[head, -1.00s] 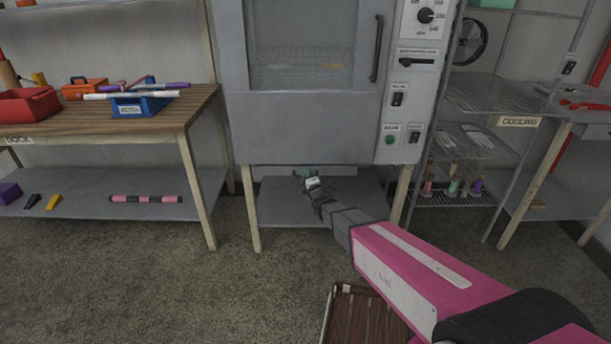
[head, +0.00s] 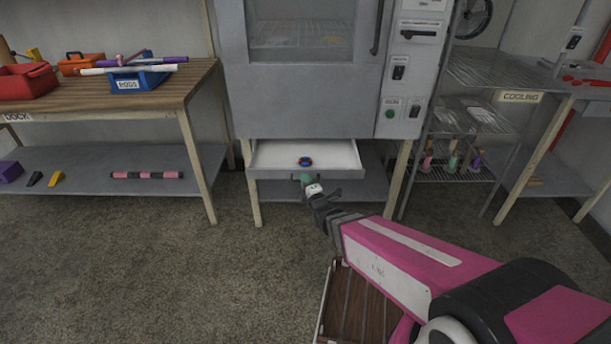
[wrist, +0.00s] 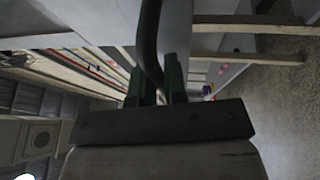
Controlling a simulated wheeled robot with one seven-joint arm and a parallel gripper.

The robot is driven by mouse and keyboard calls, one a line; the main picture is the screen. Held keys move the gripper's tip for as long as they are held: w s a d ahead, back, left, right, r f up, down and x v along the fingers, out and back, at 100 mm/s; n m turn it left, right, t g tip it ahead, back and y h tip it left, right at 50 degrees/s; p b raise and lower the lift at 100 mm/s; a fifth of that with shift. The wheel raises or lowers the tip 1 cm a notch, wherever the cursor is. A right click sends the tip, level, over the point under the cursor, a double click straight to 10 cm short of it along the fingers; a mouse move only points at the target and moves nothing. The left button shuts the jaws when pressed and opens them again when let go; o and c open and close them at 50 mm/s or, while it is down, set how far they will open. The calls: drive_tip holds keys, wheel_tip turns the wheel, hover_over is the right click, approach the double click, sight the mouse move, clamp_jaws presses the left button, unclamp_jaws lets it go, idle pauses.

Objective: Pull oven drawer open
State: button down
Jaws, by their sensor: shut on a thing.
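The oven drawer (head: 275,157) is a shallow white-lined tray under the grey oven (head: 305,100). It stands partly open, and a small blue and red ring-like thing (head: 305,161) lies inside it. My gripper (head: 306,179) is at the middle of the drawer's front in the head view. In the wrist view, the green fingers of my gripper (wrist: 157,85) are shut on a dark curved bar, the drawer handle (wrist: 149,40). My gripper hides much of the handle in the head view.
A dock table (head: 100,97) with a red bin (head: 27,83) and blue bin (head: 140,79) stands left. A wire rack (head: 480,130) and the cooling table (head: 580,105) stand right. A slatted wooden thing (head: 350,305) is low in front. Open floor lies front left.

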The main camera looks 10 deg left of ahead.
drive_tip(key=shift+s+d, duration=0.1)
drive_tip(key=shift+s, duration=0.15)
drive_tip(key=c, duration=1.2)
unclamp_jaws()
drive_tip(key=v, duration=1)
drive_tip(key=shift+s+d, duration=0.25)
